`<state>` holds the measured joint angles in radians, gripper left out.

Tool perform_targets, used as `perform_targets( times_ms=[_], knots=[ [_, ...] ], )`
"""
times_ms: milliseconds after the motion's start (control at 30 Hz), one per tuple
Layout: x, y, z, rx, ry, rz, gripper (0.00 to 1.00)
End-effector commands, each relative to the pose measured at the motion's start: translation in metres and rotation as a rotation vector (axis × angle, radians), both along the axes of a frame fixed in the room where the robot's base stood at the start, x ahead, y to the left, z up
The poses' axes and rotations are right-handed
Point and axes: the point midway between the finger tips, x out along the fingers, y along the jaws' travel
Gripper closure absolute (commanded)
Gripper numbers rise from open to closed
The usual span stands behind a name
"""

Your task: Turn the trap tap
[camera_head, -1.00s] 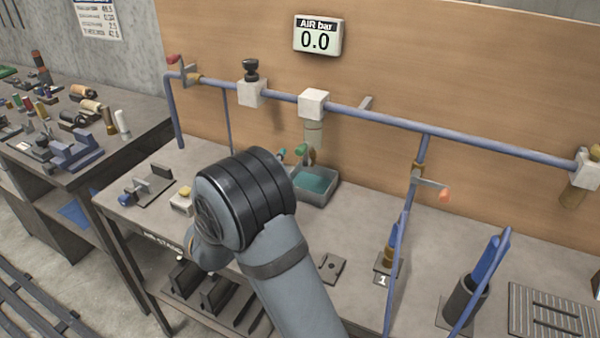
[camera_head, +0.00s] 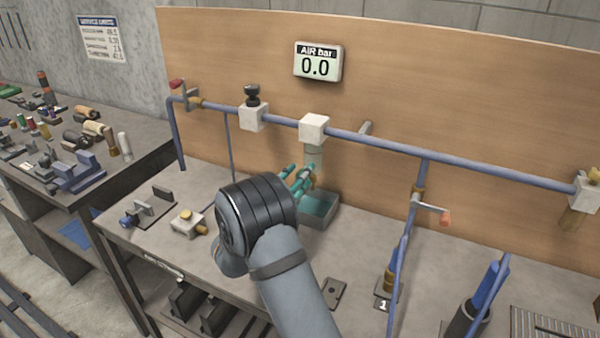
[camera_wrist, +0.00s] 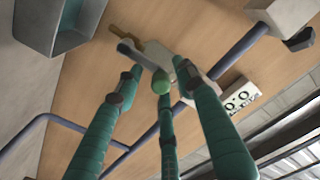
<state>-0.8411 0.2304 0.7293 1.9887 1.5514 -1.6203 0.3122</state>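The display (camera_head: 317,63) on the wooden board reads 0.0. The blue pipe (camera_head: 380,142) runs along the board, with a red-handled valve (camera_head: 180,88) at left and an orange-handled valve (camera_head: 432,211) at right. A small brass-topped block (camera_head: 187,219) sits on the bench left of my arm.

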Motion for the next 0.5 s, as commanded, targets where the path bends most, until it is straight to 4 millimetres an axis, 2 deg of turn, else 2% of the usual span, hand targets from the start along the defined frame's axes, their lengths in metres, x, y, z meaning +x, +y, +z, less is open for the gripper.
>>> perform_targets(
  times_ms=[267, 500],
  knots=[
    [0.002, -0.0002, -0.0003, 0.0, 0.0, 0.002, 0.62],
    [0.0017, -0.0003, -0.0003, 0.0, 0.0, 0.002, 0.75]
  ],
)
